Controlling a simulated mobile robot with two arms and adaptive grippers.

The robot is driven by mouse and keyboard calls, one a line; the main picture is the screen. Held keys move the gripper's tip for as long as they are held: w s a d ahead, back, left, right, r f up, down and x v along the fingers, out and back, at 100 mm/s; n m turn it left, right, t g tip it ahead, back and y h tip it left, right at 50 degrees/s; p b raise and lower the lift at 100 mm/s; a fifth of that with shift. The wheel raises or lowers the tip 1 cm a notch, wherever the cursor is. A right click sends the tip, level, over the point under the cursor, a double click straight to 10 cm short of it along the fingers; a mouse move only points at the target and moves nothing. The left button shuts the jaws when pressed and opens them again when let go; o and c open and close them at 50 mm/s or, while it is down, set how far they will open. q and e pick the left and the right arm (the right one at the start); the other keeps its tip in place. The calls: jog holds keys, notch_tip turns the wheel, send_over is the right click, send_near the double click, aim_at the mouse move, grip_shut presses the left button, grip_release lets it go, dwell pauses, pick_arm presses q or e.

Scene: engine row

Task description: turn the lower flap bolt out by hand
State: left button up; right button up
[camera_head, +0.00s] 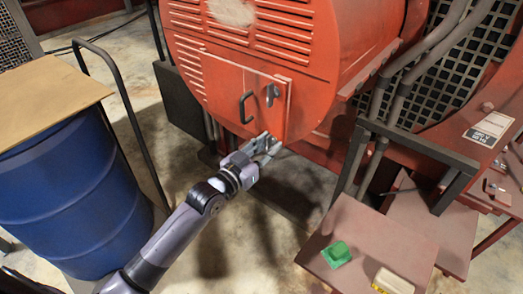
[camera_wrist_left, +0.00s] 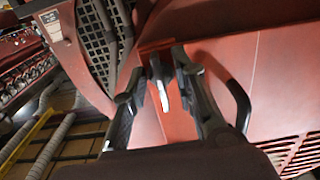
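The square flap (camera_head: 236,85) is on the red round housing and carries a dark pull handle (camera_head: 245,107), also in the left wrist view (camera_wrist_left: 238,105). A dark upper bolt (camera_head: 271,95) hangs right of the handle. My left gripper (camera_head: 268,142) is at the flap's lower right edge and hides the lower bolt's place in the head view. In the left wrist view, the fingers (camera_wrist_left: 163,55) are drawn partly together, with a pale metal piece (camera_wrist_left: 162,95), seemingly the lower bolt, between them. I cannot tell whether they grip it. My right gripper is out of view.
A blue drum (camera_head: 70,195) with a board on top stands left of my arm. A dark metal frame (camera_head: 415,145) and pipes stand to the right. A reddish stand (camera_head: 350,215) at lower right holds a green block (camera_head: 336,254) and a pale block (camera_head: 392,281).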

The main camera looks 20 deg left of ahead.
pick_arm(q)
jog(key=v, duration=1.1)
jog(key=shift+s+a, duration=0.15)
jog(key=shift+s, duration=0.25)
jog(key=a+f+n+g+y, duration=0.1)
jog(key=a+f+g+y, duration=0.15)
jog(key=f, duration=0.75)
jog(key=a+f+n+g+y, duration=0.1)
jog(key=a+f, duration=0.2)
jog(key=f, duration=0.7)
jog(key=s+a+f+g+y, duration=0.15)
jog(key=s+f, duration=0.25)
jog(key=f, duration=0.5)
jog(key=s+f+g, duration=0.2)
jog(key=s+f, duration=0.2)
jog(key=f, duration=0.4)
jog(key=s+f+g+y, duration=0.1)
jog(key=s+f+g, duration=0.3)
jog(key=s+f, duration=0.95)
jog(key=s+d+f+g, duration=0.2)
jog(key=s+f, duration=0.2)
jog(key=s, duration=0.5)
jog(key=s+d+f+g, duration=0.2)
jog(key=s+f+g, duration=0.1)
jog(key=s, duration=0.7)
jog(key=shift+d+f+m, duration=0.25)
jog(key=shift+f+m, duration=0.05)
jog(key=shift+f, duration=0.35)
